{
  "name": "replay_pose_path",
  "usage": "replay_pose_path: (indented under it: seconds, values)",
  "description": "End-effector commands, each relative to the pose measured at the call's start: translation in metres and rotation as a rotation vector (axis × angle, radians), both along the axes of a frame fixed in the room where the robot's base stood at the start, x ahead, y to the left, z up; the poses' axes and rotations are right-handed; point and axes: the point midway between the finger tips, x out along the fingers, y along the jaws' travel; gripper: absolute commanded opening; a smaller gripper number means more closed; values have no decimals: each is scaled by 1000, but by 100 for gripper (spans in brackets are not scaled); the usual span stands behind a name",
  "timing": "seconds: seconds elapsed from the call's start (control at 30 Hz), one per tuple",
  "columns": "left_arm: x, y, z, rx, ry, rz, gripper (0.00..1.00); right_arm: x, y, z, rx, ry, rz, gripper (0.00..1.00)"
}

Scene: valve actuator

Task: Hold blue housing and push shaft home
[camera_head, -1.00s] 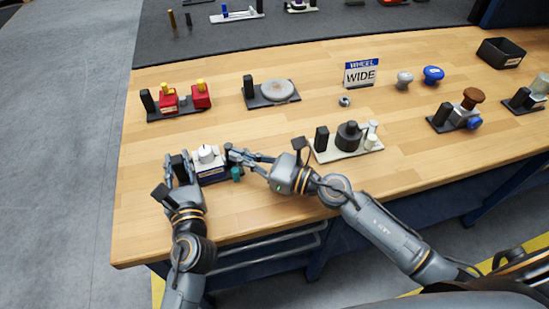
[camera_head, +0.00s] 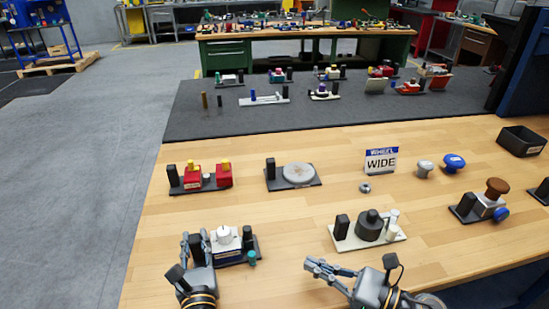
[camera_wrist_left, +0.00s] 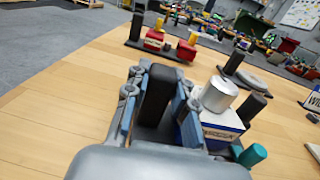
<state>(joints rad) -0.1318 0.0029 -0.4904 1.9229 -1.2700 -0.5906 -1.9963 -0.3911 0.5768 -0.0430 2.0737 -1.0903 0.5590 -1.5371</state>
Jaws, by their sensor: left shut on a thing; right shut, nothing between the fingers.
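The blue housing (camera_head: 228,256), with a white top and a silvery-white cylinder (camera_head: 222,234) on it, stands near the table's front left. In the left wrist view the blue housing (camera_wrist_left: 213,134) shows a label. A black post (camera_head: 247,237) stands at its right. A teal cylinder (camera_head: 251,258), possibly the shaft's end, sticks out at its front right; it also shows in the left wrist view (camera_wrist_left: 251,155). My left gripper (camera_head: 194,246) is shut on the black block (camera_wrist_left: 156,93) left of the housing. My right gripper (camera_head: 311,265) is shut and empty, apart to the right.
A pale fixture (camera_head: 367,236) with a dark stepped cylinder stands behind my right gripper. Red blocks (camera_head: 193,180), a round grey disc fixture (camera_head: 298,174) and a WIDE sign (camera_head: 381,161) stand further back. Bare wood (camera_head: 290,235) lies between the housing and the pale fixture.

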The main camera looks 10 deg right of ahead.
Motion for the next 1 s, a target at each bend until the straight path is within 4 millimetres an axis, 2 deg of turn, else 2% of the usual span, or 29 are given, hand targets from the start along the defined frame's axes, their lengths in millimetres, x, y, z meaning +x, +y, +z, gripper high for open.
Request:
replay_pose_path:
  seconds: [0.1, 0.13, 0.23, 0.53, 0.67, 0.77, 1.0]
  values:
    - [-1, 1, -6, 1, 11, 2, 0, 0, 0, 0, 0, 0, 0, 0]
    - [-1, 1, -5, 1, 11, 2, 31, 0, 0, 0, 0, 0, 0, 0]
    - [-1, 1, -5, 1, 9, 2, 51, 0, 0, 0, 0, 0, 0, 0]
    - [-1, 0, -2, 2, 4, 1, 51, 0, 0, 0, 0, 0, 0, 0]
    - [-8, 0, -2, 2, 3, 1, 51, 0, 0, 0, 0, 0, 0, 0]
    - [-24, -1, -2, 1, 5, 0, 51, 0, 0, 0, 0, 0, 0, 0]
    - [-76, -5, -3, 0, 8, 1, 51, 0, 0, 0, 0, 0, 0, 0]
